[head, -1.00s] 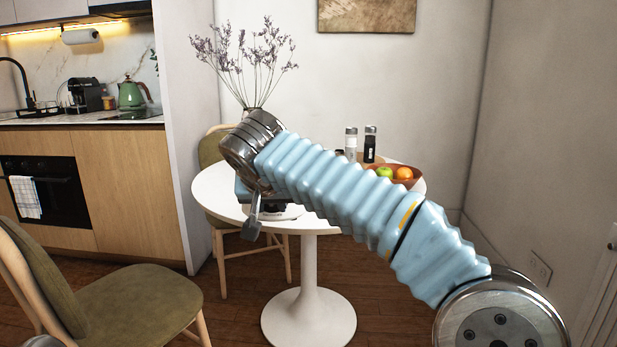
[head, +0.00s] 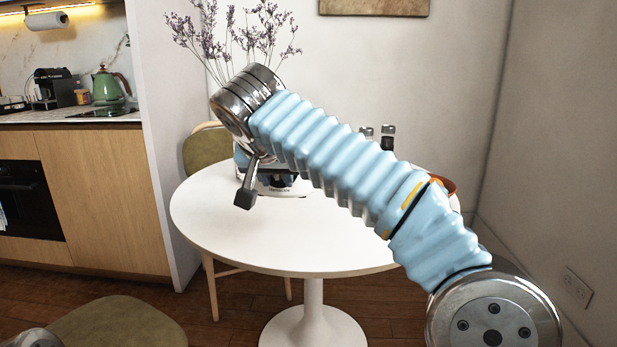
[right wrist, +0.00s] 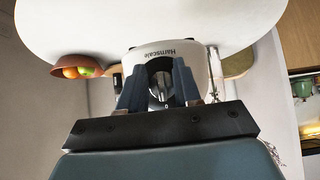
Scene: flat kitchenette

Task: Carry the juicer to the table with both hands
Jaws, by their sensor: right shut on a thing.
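The white juicer (head: 285,190) shows in the head view behind my right wrist, against the far part of the white round table (head: 240,225). My arm hides most of it. In the right wrist view the juicer (right wrist: 160,52) appears upside down with dark lettering on its white body. My right gripper (right wrist: 158,82) is shut on it, its two dark blue fingers on either side of a dark and silver middle part. I cannot tell whether the juicer touches the tabletop. My left gripper is out of view.
An orange-brown bowl of fruit (right wrist: 78,66) and two shakers (head: 388,135) stand on the table's right side, partly behind my arm. Dried purple flowers (head: 235,40) rise at the back. Olive chairs (head: 115,325) stand front left and behind. The table's near left part is clear.

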